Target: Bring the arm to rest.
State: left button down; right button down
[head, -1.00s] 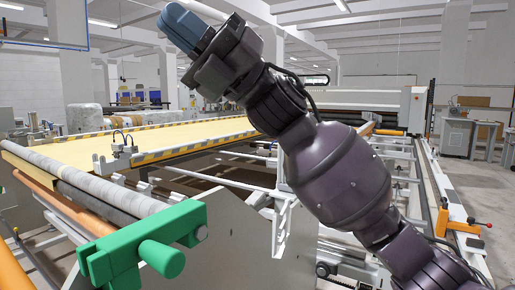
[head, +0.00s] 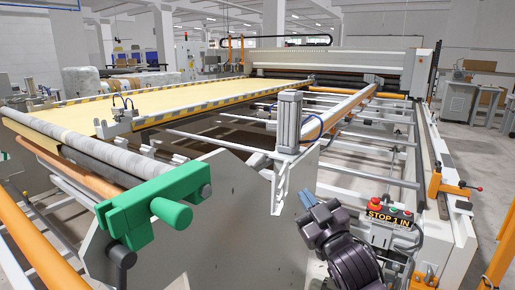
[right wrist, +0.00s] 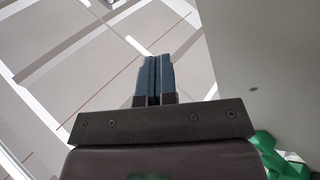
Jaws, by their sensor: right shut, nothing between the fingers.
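My right arm comes in low at the bottom of the head view, and its gripper (head: 314,203) points up and to the left. The gripper is in front of the light grey side plate of the machine, just left of a control box. In the right wrist view its two blue fingers (right wrist: 155,80) are pressed together, with nothing between them. I see no object held. My left gripper does not show in either view.
A green clamp-like part (head: 150,210) sticks out at the front left. The control box (head: 388,222) marked "STOP 1 IN" has a red button. A yellow sheet (head: 190,97) lies on the gantry behind. An orange lever (head: 455,188) is at right, beside open floor (head: 470,160).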

jog(key=s+d+f+m+g+h, duration=0.1)
jog(key=s+d+f+m+h, duration=0.2)
jog(key=f, duration=0.4)
jog(key=s+d+f+g+h+p, duration=0.1)
jog(key=s+d+f, duration=0.2)
jog(key=s+f, duration=0.25)
jog(key=s+d+f+m+g+h, duration=0.2)
jog(key=s+d+f, duration=0.15)
jog(key=f, duration=0.45)
jog(key=s+d+f+m+g+h, duration=0.1)
jog(key=s+d+f+g, duration=0.1)
jog(key=s+f, duration=0.5)
jog(key=s+d+f+m+g+h, duration=0.1)
jog(key=s+d+f, duration=0.4)
jog(key=s, duration=0.9)
notch_tip(320, 180, down, 3)
jog(key=shift+s+m+g+p, duration=0.4)
jog(key=shift+m+g+p, duration=0.1)
jog(key=shift+g, duration=0.4)
jog(key=shift+w, duration=0.1)
